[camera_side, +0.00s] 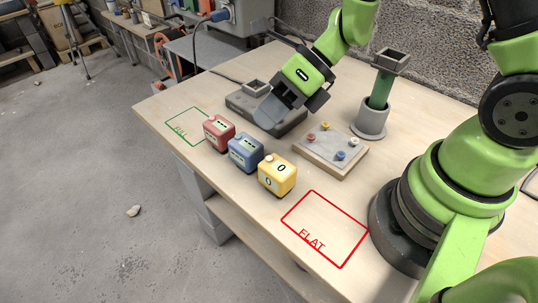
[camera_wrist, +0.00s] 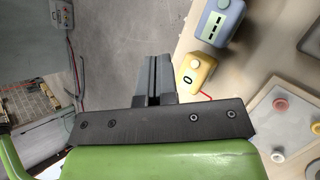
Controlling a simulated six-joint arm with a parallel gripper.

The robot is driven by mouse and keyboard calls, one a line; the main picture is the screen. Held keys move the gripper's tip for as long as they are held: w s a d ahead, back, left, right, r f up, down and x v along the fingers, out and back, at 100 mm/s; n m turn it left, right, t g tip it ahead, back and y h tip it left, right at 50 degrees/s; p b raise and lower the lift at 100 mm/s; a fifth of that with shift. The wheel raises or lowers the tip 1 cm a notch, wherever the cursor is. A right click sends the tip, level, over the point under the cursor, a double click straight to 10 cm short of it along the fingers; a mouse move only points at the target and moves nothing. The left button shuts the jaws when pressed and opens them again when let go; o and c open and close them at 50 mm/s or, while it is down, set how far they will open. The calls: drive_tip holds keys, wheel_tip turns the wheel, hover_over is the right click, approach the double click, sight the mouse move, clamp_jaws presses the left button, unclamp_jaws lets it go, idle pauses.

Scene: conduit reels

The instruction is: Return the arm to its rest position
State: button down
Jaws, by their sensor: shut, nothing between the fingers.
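My gripper (camera_side: 272,115) is above the wooden table, over the dark grey base unit, with its fingers pointing down and to the left. In the wrist view its two dark fingers (camera_wrist: 157,78) lie together and hold nothing. A red block (camera_side: 218,132), a blue block (camera_side: 245,153) and a yellow block (camera_side: 278,175) stand in a row near the table's front edge. The blue block (camera_wrist: 213,20) and yellow block (camera_wrist: 197,74) also show right of the fingers in the wrist view. The gripper appears apart from all three blocks.
The dark base unit (camera_side: 240,106) lies partly hidden behind the gripper. A board with coloured knobs (camera_side: 324,160) and a green post (camera_side: 381,90) in a grey foot stand to the right. The red FLAT outline (camera_side: 325,229) is empty; the green outline (camera_side: 180,126) looks empty.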

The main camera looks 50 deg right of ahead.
idle(0.4)
drive_tip(key=s+d+r+n+t+h, duration=0.1)
drive_tip(key=s+r+n, duration=0.3)
drive_tip(key=n, duration=0.5)
drive_tip(key=s+d+r+n+t+h, duration=0.1)
drive_tip(key=s+d+r+n+h, duration=0.2)
drive_tip(key=r+n, duration=0.4)
drive_tip(key=s+d+r+n+t+h, duration=0.1)
drive_tip(key=s+r+n, duration=0.4)
drive_tip(key=n, duration=0.6)
drive_tip(key=shift+s+d+r+n+h, duration=0.2)
drive_tip(key=shift+d+r+n+h, duration=0.25)
drive_tip(key=shift+d+h, duration=0.4)
